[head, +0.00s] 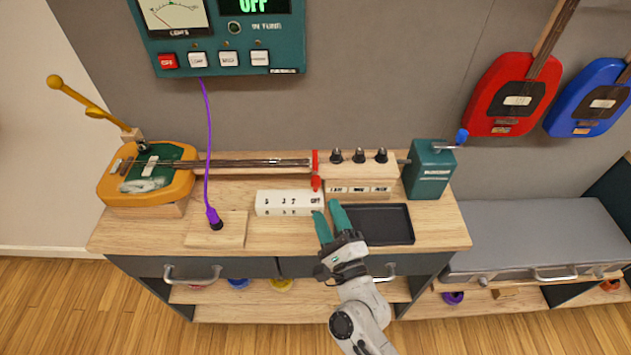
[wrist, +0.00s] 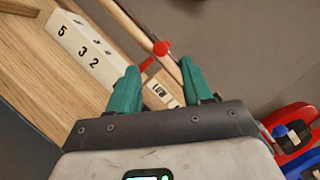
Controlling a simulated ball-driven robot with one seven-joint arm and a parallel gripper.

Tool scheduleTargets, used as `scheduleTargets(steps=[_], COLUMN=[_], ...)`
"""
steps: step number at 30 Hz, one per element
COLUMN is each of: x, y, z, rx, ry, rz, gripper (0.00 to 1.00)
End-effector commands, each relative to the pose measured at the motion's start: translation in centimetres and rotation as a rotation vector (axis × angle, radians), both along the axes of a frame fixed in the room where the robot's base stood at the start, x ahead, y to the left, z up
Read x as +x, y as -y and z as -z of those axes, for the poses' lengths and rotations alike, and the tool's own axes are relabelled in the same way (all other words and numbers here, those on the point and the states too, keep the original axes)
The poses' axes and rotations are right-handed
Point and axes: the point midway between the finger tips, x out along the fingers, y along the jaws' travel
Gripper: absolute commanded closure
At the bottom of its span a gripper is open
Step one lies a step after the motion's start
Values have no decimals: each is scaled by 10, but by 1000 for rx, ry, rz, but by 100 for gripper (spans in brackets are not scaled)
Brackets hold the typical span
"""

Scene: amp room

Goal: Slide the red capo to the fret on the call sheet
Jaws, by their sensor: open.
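The red capo (head: 315,160) sits at the right end of the yellow guitar's neck (head: 250,164), and its red knob (head: 316,183) hangs toward the front. In the wrist view the red knob (wrist: 160,48) shows just beyond and between my fingertips. My gripper (head: 329,214) has teal fingers, is open and empty, and is in front of the knob, apart from it. In the wrist view my gripper (wrist: 157,76) is spread. A white numbered block (head: 288,203) lies in front of the neck, left of my gripper. I cannot identify the call sheet for certain.
A black tray (head: 384,238) is right of my gripper. A wooden block with black knobs (head: 360,184) and a teal crank box (head: 430,170) stand behind it. A purple cable (head: 208,140) crosses the neck to a plug on a wooden plate (head: 230,238).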

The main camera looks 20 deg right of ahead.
Motion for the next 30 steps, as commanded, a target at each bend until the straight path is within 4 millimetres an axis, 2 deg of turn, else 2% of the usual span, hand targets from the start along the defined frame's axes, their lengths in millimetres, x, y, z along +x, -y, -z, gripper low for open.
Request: scheduleTargets(steps=[1, 6, 13, 18, 27, 30], x=[10, 41, 73, 83, 85, 85], y=[1, 2, 3, 3, 3, 3], z=[-6, -12, -17, -19, -19, -19], rx=[0, -1, -4, -3, -3, -4], ry=[3, 2, 0, 0, -1, -1], rz=[1, 0, 0, -1, 0, 0], gripper=[50, 50, 50, 50, 50, 60])
